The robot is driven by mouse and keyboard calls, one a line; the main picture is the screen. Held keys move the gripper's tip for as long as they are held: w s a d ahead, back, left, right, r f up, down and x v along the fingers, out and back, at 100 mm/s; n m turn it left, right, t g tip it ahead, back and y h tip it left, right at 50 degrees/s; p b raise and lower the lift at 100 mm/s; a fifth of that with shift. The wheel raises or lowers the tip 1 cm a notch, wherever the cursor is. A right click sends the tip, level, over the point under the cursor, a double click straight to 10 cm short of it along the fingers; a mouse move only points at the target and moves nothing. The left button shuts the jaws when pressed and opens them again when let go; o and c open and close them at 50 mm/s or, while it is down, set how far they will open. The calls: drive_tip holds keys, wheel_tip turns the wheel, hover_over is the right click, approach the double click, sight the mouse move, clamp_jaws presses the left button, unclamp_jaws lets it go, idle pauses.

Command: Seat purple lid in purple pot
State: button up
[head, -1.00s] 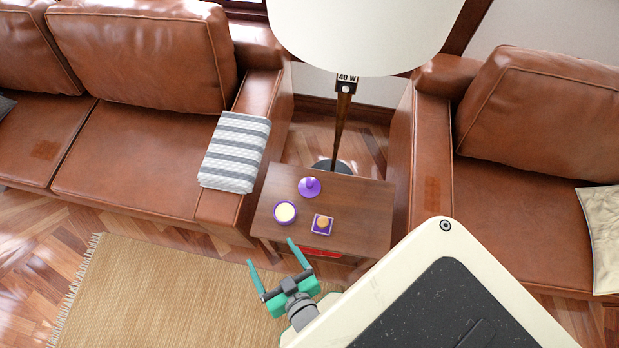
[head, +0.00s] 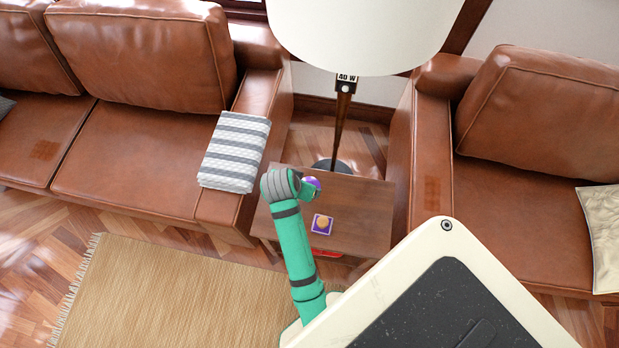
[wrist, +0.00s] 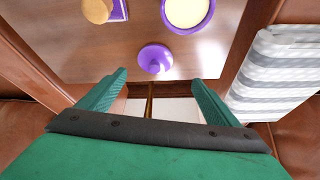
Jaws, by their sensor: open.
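The purple lid (head: 313,184), a round disc with a knob, lies on the small wooden side table (head: 360,215), partly hidden by my wrist in the head view. In the wrist view the lid (wrist: 155,60) lies just beyond and between the fingertips of my gripper (wrist: 160,78), which is open and empty. The purple pot (wrist: 188,30), with pale yellow contents, stands uncovered next to the lid in the wrist view. My arm hides the pot in the head view. The fingers are mostly hidden there too.
A purple-edged square with a round orange-brown thing (head: 322,223) sits on the table near the pot. A floor lamp (head: 341,125) stands behind the table. Leather sofa arms flank it, one with a striped cloth (head: 235,152). The table's right side is clear.

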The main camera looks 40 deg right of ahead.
drive_tip(key=shift+m+g, duration=0.3)
drive_tip(key=shift+m, duration=0.1)
drive_tip(key=x, duration=0.5)
drive_tip(key=d+x, duration=0.1)
drive_tip(key=x, duration=0.4)
drive_tip(key=shift+d+r, duration=0.1)
drive_tip(key=shift+d, duration=0.05)
drive_tip(key=shift+c, duration=0.4)
drive_tip(key=c, duration=1.1)
